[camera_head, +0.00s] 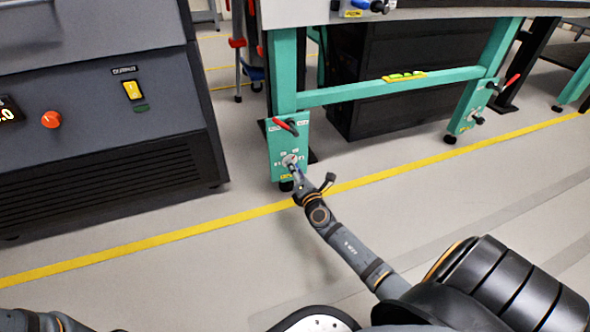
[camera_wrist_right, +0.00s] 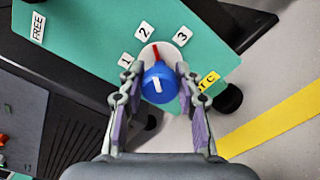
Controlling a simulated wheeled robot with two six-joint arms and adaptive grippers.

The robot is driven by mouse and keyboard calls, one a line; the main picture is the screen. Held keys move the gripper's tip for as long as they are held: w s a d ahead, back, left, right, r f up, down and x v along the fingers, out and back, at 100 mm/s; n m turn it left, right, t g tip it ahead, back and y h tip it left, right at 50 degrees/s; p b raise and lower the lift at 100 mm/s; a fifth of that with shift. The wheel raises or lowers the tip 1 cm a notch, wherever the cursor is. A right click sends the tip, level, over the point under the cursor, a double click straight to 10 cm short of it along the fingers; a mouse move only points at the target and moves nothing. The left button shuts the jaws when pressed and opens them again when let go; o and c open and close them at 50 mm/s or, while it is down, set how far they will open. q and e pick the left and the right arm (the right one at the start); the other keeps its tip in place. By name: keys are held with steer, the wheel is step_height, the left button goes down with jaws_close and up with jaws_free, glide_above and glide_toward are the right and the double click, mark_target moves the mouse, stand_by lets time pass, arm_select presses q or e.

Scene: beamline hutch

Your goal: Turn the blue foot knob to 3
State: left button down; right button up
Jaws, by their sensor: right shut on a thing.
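The blue foot knob (camera_wrist_right: 159,83) sits on a white round dial on the green foot plate (camera_wrist_right: 85,40) in the right wrist view. A red pointer on the dial points up, roughly toward the label 2 (camera_wrist_right: 145,32). Label 1 (camera_wrist_right: 125,60) is left of it and label 3 (camera_wrist_right: 182,35) is to its right. My right gripper (camera_wrist_right: 160,90) is shut on the knob, one finger on each side. In the head view, my right gripper (camera_head: 297,172) reaches the lower plate of the near green leg and mostly hides the knob. My left gripper is out of view.
A red-handled lever (camera_head: 286,126) is above the dial on the same leg. A grey cabinet (camera_head: 100,110) with an orange-red button stands at left. A yellow floor line (camera_head: 150,242) crosses open floor.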

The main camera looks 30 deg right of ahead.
steer(key=m, duration=0.5)
steer(key=shift+f, duration=0.15)
steer(key=shift+f+m, duration=0.1)
steer(key=shift+m, duration=2.3)
steer(key=o, duration=1.2)
steer(key=shift+c, duration=0.2)
steer(key=v, duration=1.2)
steer(key=shift+s, duration=0.1)
